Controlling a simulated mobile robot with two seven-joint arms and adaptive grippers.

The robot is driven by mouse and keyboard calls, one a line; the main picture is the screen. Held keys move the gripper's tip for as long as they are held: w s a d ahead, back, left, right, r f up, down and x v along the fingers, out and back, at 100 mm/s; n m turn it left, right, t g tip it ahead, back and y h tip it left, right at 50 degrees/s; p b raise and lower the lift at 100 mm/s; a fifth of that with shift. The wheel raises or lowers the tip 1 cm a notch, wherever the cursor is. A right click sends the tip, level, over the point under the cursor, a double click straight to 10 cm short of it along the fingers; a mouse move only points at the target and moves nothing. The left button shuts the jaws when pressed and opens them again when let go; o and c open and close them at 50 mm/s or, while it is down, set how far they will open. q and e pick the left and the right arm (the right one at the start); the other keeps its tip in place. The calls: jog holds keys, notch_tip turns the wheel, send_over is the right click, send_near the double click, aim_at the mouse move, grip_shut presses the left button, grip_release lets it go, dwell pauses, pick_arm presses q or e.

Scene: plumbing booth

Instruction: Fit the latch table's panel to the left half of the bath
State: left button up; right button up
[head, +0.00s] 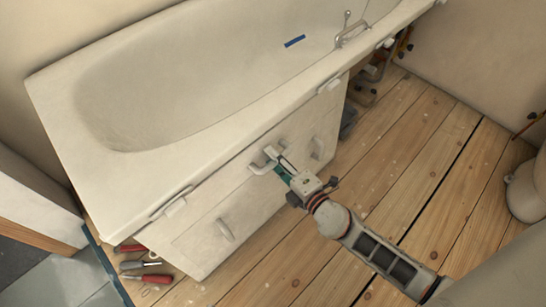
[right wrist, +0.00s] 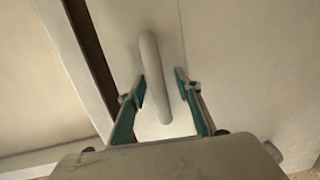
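The white bath (head: 200,90) runs diagonally across the head view. A pale panel (head: 190,245) with bar handles stands under its left half, below the rim. My right gripper (head: 273,166) is at the panel's upper middle handle (head: 262,160). In the right wrist view this handle (right wrist: 155,75) lies between the two fingers of the right gripper (right wrist: 160,85). The fingers are apart, with a small gap visible on each side of the bar. A dark gap (right wrist: 95,60) shows along the panel's edge there. My left gripper is not in view.
Red-handled tools (head: 132,265) lie on the floor by the panel's left end. Pipes (head: 375,70) show under the bath's uncovered right part. A white rounded fixture (head: 525,190) stands at the right. The plank floor (head: 400,150) in front is mostly clear.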

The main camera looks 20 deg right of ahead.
jog(key=v, duration=1.1)
jog(key=shift+s+r, duration=0.3)
